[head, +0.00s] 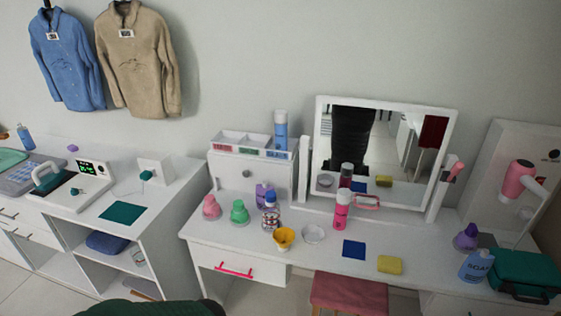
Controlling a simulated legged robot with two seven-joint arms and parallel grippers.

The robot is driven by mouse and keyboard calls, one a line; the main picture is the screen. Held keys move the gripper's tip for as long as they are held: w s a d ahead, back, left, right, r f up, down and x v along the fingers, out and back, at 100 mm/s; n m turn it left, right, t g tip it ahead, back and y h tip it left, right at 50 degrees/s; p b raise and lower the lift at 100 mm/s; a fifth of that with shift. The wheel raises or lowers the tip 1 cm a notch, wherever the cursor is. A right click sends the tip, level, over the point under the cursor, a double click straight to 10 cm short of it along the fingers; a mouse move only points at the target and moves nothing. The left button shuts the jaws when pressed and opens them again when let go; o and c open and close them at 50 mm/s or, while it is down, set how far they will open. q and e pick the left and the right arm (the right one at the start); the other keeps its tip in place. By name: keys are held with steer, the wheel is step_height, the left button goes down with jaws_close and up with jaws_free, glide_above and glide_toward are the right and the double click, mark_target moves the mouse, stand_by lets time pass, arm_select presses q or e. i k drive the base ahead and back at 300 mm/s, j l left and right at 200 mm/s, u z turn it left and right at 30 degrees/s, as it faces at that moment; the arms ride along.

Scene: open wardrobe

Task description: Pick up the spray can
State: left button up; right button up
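Neither of my grippers is in the head view. Nothing is seen touching either can.
A pink stool (348,292) is in front. A white counter (80,213) stands left.

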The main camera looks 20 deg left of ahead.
mark_target(341, 212)
steer(key=i+l+z, duration=0.15)
steer(key=i+l, duration=0.15)
steer(key=i+l+z, duration=0.15)
steer(key=i, duration=0.4)
steer(key=i+l+z, duration=0.15)
steer(key=i+l, duration=0.2)
steer(key=i, duration=0.05)
